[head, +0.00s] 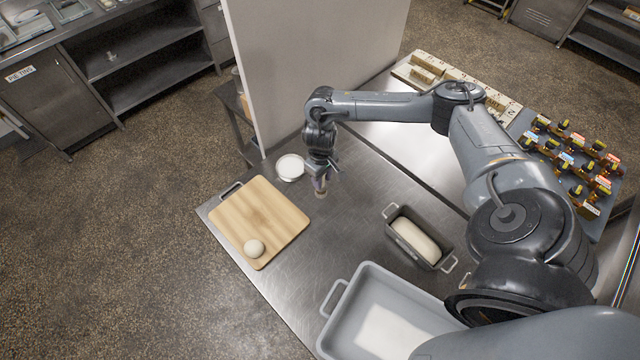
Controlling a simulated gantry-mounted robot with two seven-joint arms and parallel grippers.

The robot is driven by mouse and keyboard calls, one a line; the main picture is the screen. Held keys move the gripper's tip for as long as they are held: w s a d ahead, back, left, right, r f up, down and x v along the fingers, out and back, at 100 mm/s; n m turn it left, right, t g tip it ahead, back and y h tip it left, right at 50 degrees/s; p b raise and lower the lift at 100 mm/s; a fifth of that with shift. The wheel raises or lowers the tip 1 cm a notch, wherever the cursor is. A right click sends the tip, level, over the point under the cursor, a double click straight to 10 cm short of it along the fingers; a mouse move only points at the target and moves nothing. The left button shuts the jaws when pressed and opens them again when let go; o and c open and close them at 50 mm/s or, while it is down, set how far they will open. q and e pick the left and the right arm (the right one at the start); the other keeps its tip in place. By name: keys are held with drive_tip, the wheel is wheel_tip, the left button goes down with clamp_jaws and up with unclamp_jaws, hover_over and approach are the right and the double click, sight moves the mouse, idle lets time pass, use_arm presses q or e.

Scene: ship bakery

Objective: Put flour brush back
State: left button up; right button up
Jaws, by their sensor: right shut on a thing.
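My right gripper (321,172) points down over the steel table, just right of a round white bowl (290,168). It is shut on the flour brush (320,190), a small piece with a tan lower end that sticks out below the fingers. Most of the brush is hidden by the gripper. I cannot tell whether its lower end touches the table. My left gripper is not in view.
A wooden board (250,215) with a dough ball (254,248) lies at left. A loaf tin (437,264) with dough and a large grey tray (343,337) are nearer. A white partition (300,60) stands behind. Bare steel surrounds the brush.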

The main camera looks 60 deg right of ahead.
drive_tip(key=shift+w+f, duration=0.2)
drive_tip(key=shift+w, duration=0.15)
wheel_tip(320, 180, down, 4)
drive_tip(key=shift+r, duration=0.2)
drive_tip(key=shift+d+f, duration=0.1)
drive_tip(key=shift+f, duration=0.1)
drive_tip(key=o, duration=1)
drive_tip(key=shift+f, duration=0.1)
drive_tip(key=shift+o, duration=0.2)
